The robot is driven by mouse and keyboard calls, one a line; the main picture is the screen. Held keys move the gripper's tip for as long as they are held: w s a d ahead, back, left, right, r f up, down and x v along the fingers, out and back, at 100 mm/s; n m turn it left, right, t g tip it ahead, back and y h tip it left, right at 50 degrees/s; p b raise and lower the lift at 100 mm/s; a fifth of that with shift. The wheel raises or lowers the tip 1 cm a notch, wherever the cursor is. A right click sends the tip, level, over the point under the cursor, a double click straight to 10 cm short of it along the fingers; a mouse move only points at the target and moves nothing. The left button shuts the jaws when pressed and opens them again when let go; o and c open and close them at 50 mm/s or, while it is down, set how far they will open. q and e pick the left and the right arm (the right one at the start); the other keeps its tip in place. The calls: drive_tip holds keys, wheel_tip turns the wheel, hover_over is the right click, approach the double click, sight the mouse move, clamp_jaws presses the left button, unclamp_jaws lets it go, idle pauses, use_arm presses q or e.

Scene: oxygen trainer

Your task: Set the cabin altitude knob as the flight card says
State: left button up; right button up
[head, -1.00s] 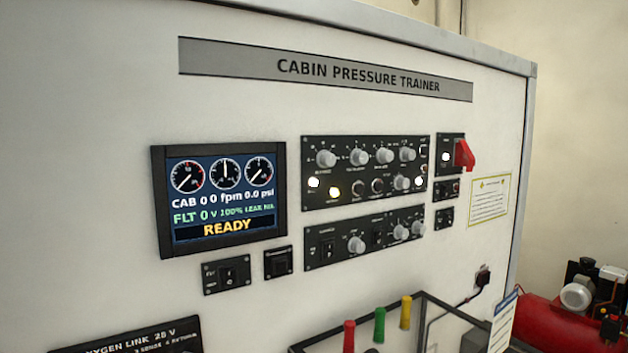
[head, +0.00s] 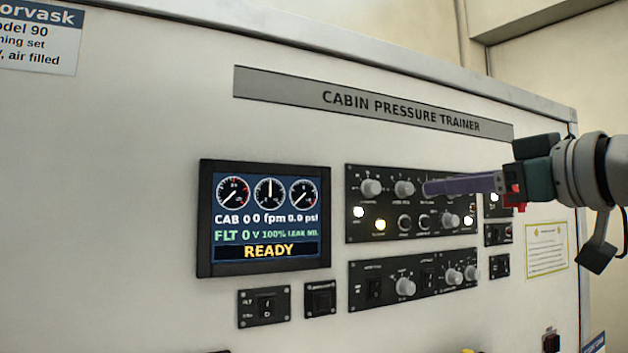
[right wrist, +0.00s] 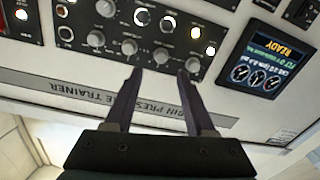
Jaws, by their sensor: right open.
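The upper black control panel (head: 353,228) has a row of grey knobs. The first knob (head: 371,188) and second knob (head: 404,188) show in the head view; my right gripper covers those further right. Labels are too small to read, so I cannot tell which is the cabin altitude knob. My right gripper (head: 428,188) reaches in from the right in front of this row. In the right wrist view, which is upside down, the right gripper (right wrist: 159,76) is open and empty, with a knob (right wrist: 161,55) beyond the gap between its fingertips. No readable flight card shows. My left gripper is out of view.
A display (head: 264,218) reads READY, CAB 0 and FLT 0. A lower panel (head: 356,300) with knobs and switches sits below. A yellow-bordered sheet (head: 546,248) is on the right, its text unreadable.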

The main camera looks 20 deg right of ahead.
sight(409, 188)
drive_tip(key=w+p, duration=0.2)
drive_tip(key=w, duration=0.1)
drive_tip(key=w+p, duration=0.1)
drive_tip(key=w, duration=0.1)
drive_tip(key=shift+w+a+r+p, duration=0.2)
drive_tip(key=shift+w+a+p, duration=0.05)
drive_tip(key=shift+a+p, duration=0.15)
drive_tip(key=shift+w+a+f, duration=0.1)
drive_tip(key=shift+w+f, duration=0.1)
drive_tip(key=shift+w, duration=0.4)
drive_tip(key=shift+c, duration=0.2)
clamp_jaws()
